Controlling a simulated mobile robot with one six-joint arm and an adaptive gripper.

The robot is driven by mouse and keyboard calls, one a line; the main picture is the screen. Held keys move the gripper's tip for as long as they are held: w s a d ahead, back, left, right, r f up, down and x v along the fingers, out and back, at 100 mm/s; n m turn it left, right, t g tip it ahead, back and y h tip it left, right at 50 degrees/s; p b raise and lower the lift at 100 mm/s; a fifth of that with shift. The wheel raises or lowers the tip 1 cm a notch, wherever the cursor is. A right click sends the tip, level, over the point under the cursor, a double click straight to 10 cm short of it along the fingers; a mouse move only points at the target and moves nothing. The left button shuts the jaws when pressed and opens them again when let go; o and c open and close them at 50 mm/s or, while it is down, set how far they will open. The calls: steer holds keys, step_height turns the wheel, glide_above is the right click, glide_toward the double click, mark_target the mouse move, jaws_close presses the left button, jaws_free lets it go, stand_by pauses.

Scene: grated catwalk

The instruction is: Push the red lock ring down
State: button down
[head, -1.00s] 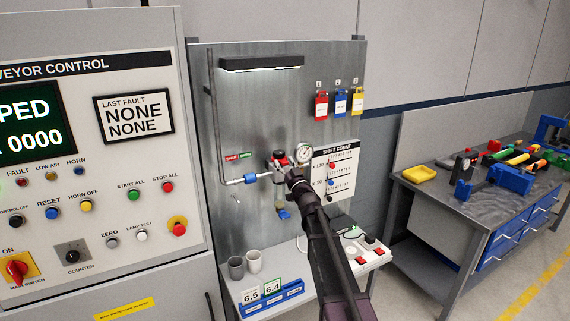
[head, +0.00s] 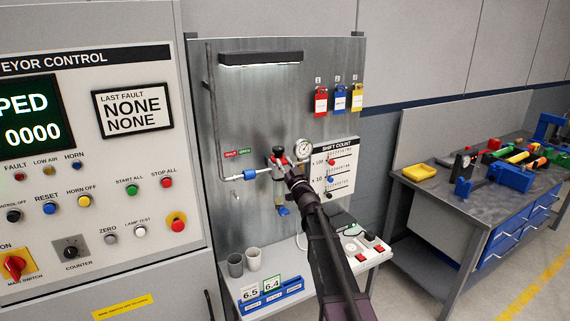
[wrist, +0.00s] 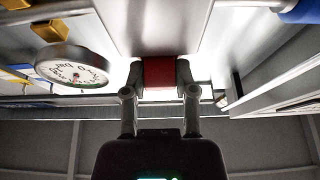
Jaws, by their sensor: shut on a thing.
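The red lock ring (head: 282,160) sits on the valve fitting in the pipe on the grey panel, just below a dark knob (head: 278,150). In the wrist view, the red ring (wrist: 160,72) lies between the two fingertips, which touch it from both sides. My gripper (head: 287,168) is shut on it; the gripper also shows in the wrist view (wrist: 160,88). My gripper and arm hide part of the fitting in the head view.
A round pressure gauge (head: 304,148) stands close to the right of the fitting. A blue pipe collar (head: 250,174) is to its left. Lock tags (head: 340,99) hang above right. Two grey cups (head: 253,259) stand on the shelf below.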

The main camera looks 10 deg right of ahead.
steer(key=c, duration=0.8)
jaws_free()
steer(key=shift+f, duration=0.1)
steer(key=o, duration=0.4)
steer(key=shift+w+a+f, duration=0.1)
steer(key=shift+w+f, duration=0.05)
steer(key=shift+w, duration=0.05)
steer(key=shift+s, duration=0.1)
